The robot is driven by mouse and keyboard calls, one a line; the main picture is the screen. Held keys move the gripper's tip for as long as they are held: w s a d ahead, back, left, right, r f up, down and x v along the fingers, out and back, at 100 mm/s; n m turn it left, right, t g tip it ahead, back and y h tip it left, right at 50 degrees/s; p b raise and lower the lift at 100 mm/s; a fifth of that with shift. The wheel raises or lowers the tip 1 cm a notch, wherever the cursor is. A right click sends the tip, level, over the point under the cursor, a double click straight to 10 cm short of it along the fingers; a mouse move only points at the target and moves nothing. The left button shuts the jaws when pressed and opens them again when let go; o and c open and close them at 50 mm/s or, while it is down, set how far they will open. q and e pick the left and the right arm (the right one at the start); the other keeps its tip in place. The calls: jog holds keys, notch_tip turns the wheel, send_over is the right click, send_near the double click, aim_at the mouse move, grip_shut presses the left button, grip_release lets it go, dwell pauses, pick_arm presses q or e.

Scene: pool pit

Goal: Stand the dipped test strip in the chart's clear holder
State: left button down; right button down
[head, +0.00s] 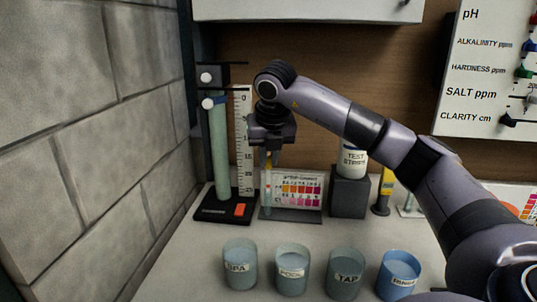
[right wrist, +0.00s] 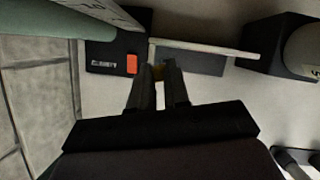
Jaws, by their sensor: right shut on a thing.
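My right gripper (head: 270,148) points down in front of the colour chart (head: 299,189) and is shut on the test strip (head: 268,176), a thin upright piece with a yellowish top. The strip hangs below the fingers at the chart's left side, where the clear holder (head: 265,203) seems to be. I cannot tell whether the strip's lower end is inside the holder or just in front of it. In the right wrist view the fingers (right wrist: 158,78) are close together beside the chart's top edge (right wrist: 208,47), and they hide most of the strip. My left gripper is not in view.
A clarity column (head: 219,150) with a ruler stands left of the chart. A test strips jar (head: 353,162) sits on a dark block (head: 349,194) to its right. Several labelled cups, including SPA (head: 240,268) and TAP (head: 345,276), line the front. Bare counter lies between cups and chart.

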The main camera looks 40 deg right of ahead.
aim_at(268, 179)
jog(key=shift+f, duration=0.15)
jog(key=shift+f+b, duration=1.65)
jog(key=shift+f, duration=0.65)
jog(key=shift+f+b, duration=0.35)
jog(key=shift+f, duration=0.1)
jog(key=c, duration=1)
grip_release()
jog(key=shift+r, duration=0.1)
notch_tip(268, 179, up, 7)
jog(key=p, duration=0.6)
